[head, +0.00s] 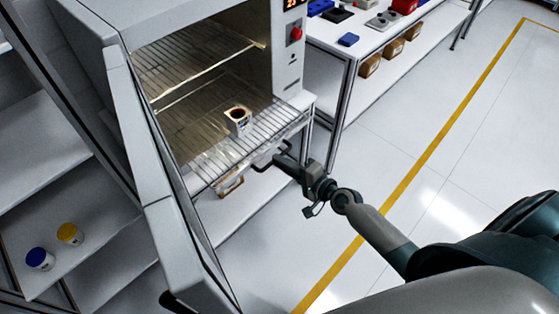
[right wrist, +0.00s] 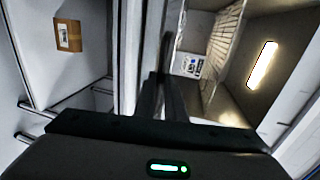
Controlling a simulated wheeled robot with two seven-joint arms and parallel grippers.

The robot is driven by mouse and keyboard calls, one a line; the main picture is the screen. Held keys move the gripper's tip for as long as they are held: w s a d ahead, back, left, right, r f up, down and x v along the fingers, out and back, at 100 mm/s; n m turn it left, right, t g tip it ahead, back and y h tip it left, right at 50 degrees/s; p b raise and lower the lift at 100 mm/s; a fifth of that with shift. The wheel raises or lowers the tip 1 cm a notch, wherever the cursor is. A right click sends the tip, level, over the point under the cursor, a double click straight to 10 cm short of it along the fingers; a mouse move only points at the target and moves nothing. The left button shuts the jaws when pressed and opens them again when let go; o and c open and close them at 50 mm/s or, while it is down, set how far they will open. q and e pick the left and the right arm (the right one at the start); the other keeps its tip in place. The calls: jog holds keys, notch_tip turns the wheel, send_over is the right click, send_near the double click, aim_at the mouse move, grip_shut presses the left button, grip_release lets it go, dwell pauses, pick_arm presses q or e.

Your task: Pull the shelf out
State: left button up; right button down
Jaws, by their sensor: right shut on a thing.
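The shelf is a wire rack (head: 205,163), low in an open grey oven (head: 290,60). Its front part appears to stick out past the oven's front opening. A small white labelled container (head: 238,121) with a dark round top stands upright on it; its label also shows in the right wrist view (right wrist: 187,65). My right gripper (head: 273,154) is at the rack's front edge, shut on the rack. In the right wrist view the dark fingers hide the gripped spot, and rack wires (right wrist: 222,45) show beyond. My left gripper is out of view.
The oven door (head: 150,170) stands open at the left. A second wire rack (head: 190,62) sits higher inside. Blue-lidded (head: 40,258) and yellow-lidded (head: 69,234) jars stand on shelving at lower left. A white bench (head: 350,50) stands at the right; floor there is clear.

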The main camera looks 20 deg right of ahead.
jog(key=c, duration=1.8)
grip_release()
jog(key=shift+s, duration=0.1)
jog(key=shift+b+v, duration=2.15)
jog(key=shift+v, duration=6.5)
jog(key=shift+d+f, duration=0.1)
jog(key=shift+f, duration=0.1)
